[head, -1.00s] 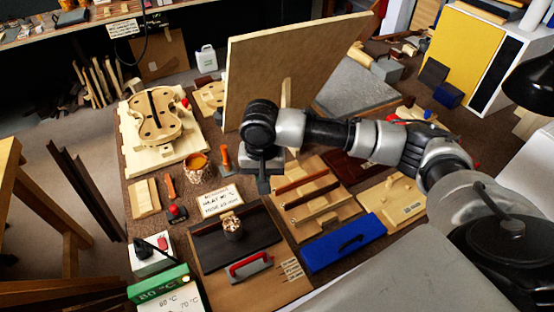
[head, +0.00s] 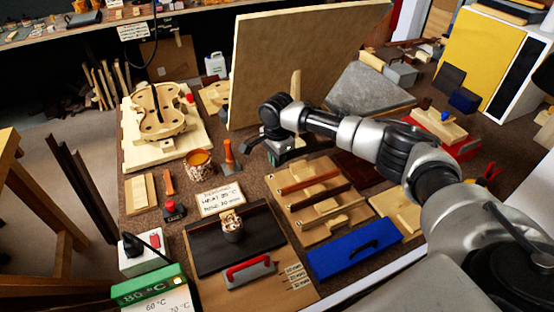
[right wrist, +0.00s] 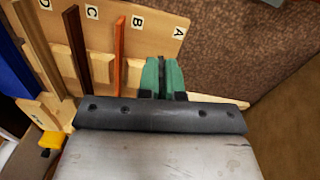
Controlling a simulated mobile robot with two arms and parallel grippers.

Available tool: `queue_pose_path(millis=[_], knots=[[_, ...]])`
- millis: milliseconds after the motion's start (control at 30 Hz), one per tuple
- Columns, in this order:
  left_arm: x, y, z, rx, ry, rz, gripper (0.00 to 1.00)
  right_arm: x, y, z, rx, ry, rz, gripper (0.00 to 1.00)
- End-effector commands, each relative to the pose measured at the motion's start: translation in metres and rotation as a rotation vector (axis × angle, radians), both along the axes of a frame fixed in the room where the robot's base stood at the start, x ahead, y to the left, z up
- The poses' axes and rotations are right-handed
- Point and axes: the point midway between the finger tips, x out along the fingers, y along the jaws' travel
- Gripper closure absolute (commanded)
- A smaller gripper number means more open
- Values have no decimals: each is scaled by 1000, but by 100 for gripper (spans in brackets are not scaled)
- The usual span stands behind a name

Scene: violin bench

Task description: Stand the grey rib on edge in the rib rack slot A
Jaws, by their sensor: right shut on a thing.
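The rib rack (head: 345,226) is a pale wooden board on the bench, right of the middle; a reddish, a dark and a light brown rib stand in it. In the right wrist view the rack (right wrist: 150,19) carries labels A to D, with ribs by B, C and D. My right gripper (head: 284,157) is at the rack's far end. Its green fingers (right wrist: 163,78) are beside label A, shut on a thin dark edge (right wrist: 162,64), apparently the grey rib. Its lower edge is hidden, so I cannot tell whether it is seated. My left gripper is out of view.
A blue box (head: 345,250) lies in front of the rack, and a large upright board (head: 300,60) stands behind it. A wooden-handled tool (head: 229,157) and a glue pot (head: 198,165) stand left of my gripper. A grey slab (head: 368,90) lies to the back right.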

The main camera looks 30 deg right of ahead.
Motion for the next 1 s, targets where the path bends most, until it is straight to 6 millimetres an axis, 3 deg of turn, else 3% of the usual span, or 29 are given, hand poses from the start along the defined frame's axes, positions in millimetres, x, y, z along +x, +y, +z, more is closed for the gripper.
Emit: queue_pose_path(millis=[33,433,800,1000], knots=[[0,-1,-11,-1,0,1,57,0,0,-9,-1,0,0,100],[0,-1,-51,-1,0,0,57,0,-1,-40,-2,0,2,100],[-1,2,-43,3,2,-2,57,0,0,-67,1,1,1,100],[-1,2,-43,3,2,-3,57,0,0,-71,0,1,1,100]])
